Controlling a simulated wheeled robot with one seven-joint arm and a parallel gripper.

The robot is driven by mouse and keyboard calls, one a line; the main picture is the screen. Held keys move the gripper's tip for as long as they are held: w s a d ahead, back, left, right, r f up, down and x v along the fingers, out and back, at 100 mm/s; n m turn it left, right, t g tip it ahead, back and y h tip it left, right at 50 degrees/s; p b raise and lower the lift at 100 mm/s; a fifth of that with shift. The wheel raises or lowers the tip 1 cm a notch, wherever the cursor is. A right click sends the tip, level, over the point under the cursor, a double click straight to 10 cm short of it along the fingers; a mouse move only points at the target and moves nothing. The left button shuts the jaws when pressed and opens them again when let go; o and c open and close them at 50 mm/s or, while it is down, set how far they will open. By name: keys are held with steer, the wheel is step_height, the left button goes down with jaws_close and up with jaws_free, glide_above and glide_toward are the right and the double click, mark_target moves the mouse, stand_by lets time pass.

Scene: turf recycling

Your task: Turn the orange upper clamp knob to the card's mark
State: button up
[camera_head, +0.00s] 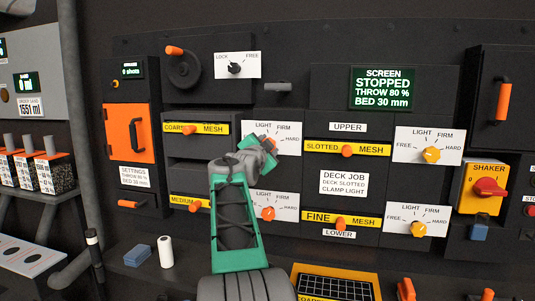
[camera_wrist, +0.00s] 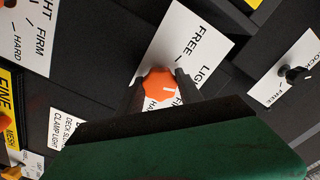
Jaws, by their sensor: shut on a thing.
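The orange upper clamp knob (camera_head: 271,144) sits on a white dial plate (camera_head: 289,123) left of the UPPER label. LIGHT, FIRM and HARD show there; my arm hides FREE. My gripper (camera_head: 264,150) is shut on this knob. In the wrist view, the knob (camera_wrist: 158,85) is between the two dark fingers, with a short white line on its face. FREE and part of LIGHT show on the plate (camera_wrist: 195,45). I cannot tell which mark the line points to. The DECK JOB card (camera_head: 344,183) reads deck slotted, clamp light.
A lower orange knob (camera_head: 268,213) has a similar dial, and yellow knobs (camera_head: 432,155) (camera_head: 417,229) sit on dials to the right. SLOTTED (camera_head: 346,150) and FINE (camera_head: 340,222) drawers lie between. The lock knob (camera_head: 235,68) is above. The screen (camera_head: 383,88) reads STOPPED.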

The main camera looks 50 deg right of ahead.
stand_by(0.6)
steer(key=o, duration=1.4)
steer(key=shift+c, duration=0.2)
steer(key=b+v, duration=0.1)
steer(key=v, duration=0.6)
steer(key=shift+s+a+b, duration=0.2)
steer(key=shift+a+b, duration=0.2)
steer(key=shift+w+a, duration=0.1)
